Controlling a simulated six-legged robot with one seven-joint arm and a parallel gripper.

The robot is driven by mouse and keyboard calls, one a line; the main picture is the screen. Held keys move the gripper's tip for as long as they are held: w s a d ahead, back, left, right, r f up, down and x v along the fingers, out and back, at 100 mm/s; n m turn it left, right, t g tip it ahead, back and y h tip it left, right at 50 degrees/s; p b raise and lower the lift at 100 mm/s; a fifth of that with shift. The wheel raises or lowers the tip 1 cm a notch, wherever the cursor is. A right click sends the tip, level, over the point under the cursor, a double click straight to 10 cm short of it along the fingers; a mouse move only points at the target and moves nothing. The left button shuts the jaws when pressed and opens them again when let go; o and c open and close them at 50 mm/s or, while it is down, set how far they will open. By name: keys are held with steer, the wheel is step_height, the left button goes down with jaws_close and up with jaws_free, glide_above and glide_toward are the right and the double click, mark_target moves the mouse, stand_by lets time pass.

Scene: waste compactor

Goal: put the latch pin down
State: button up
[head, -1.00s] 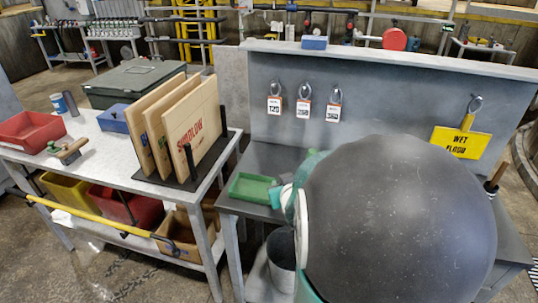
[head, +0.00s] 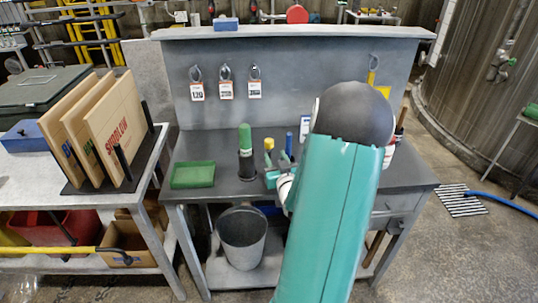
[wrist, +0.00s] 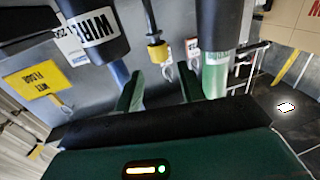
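I cannot identify the latch pin with certainty. A yellow-topped tool with a dark stem (head: 268,148) stands on the grey workbench (head: 225,143). In the wrist view the yellow-and-black tool (wrist: 157,50) shows beyond the gap between my fingers, with no visible contact. My gripper (wrist: 160,86) has its two green fingers apart, with nothing seen held between them. In the head view my gripper (head: 273,180) is low over the front of the bench, partly hidden by my arm.
A green-topped dark cylinder (head: 245,155) and a blue-handled item (head: 289,143) stand near the yellow tool. A green tray (head: 193,175) lies to the left. A metal bucket (head: 242,238) is below. Tagged hooks (head: 226,82) hang on the back panel. The bench's left part has free room.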

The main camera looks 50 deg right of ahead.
mark_target(270, 143)
steer(key=shift+x, duration=3.35)
steer(key=shift+s+d, duration=0.1)
steer(key=shift+c, duration=0.2)
jaws_close()
steer(key=shift+r, duration=0.55)
step_height(270, 143, up, 2)
steer(key=shift+r, duration=0.1)
steer(key=s+a+r, duration=0.9)
steer(key=s, duration=0.1)
steer(key=shift+s+a+r, duration=0.2)
steer(key=shift+a+r, duration=0.1)
